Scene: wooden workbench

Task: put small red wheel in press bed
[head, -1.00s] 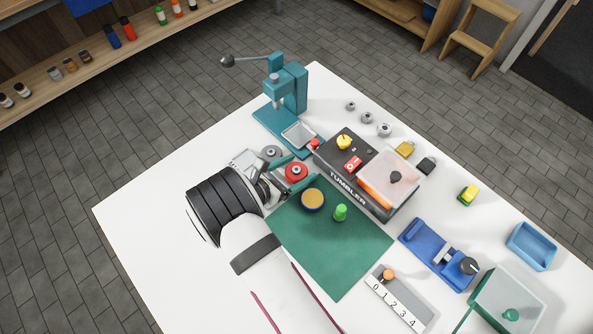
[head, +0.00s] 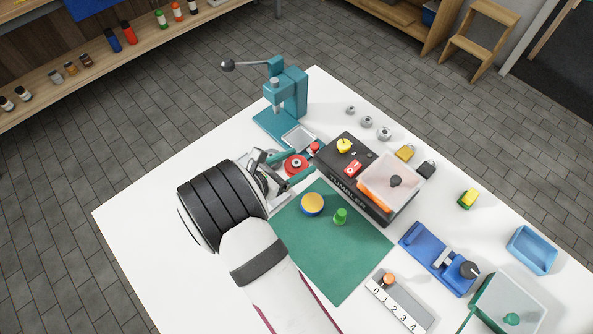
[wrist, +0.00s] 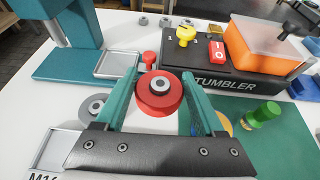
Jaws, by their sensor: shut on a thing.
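The small red wheel (head: 296,164), with a grey hub, is between the fingers of my gripper (head: 293,169). In the wrist view the red wheel (wrist: 159,93) sits between the two teal fingers of my gripper (wrist: 160,90), which is shut on it. The press bed (head: 299,138) is a shallow grey square tray at the foot of the teal lever press (head: 290,95). In the wrist view the press bed (wrist: 118,65) lies beyond the wheel, to its upper left, and looks empty. The wheel is apart from it, on the near side.
A red knob-like piece (head: 314,147) stands between the press bed and the black tumbler (head: 350,176). A grey disc (wrist: 93,107) lies left of my gripper. A green mat (head: 330,250) holds a yellow-topped blue disc (head: 312,204) and a green piece (head: 340,216).

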